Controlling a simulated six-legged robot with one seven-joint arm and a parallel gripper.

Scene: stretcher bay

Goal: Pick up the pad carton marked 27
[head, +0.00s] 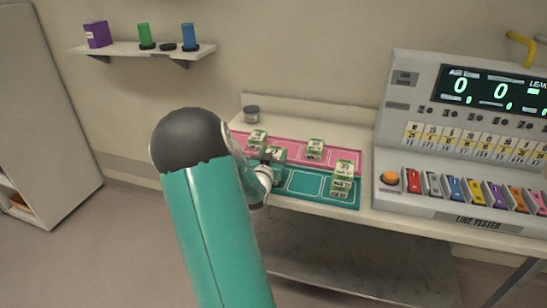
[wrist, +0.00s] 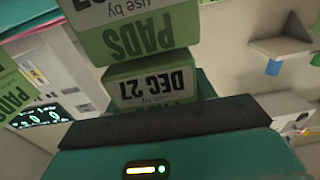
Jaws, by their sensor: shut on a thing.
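A green and white pad carton (head: 277,153) is at my gripper (head: 267,160) in the head view, over the left part of the mats. In the wrist view a carton reading DEC 27 (wrist: 152,86) sits right against the gripper's dark edge. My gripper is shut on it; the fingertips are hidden. Another face marked 27, with PADS below it (wrist: 140,38), shows just above it in the wrist view. I cannot tell whether the held carton touches the surface.
One carton (head: 257,138) and another (head: 315,148) are on the pink mat (head: 344,159). Two stacked cartons (head: 342,178) stand on the teal mat (head: 305,184). A dark jar (head: 251,113) is behind. The line tester (head: 400,140) stands at right; a wall shelf (head: 140,49) is at upper left.

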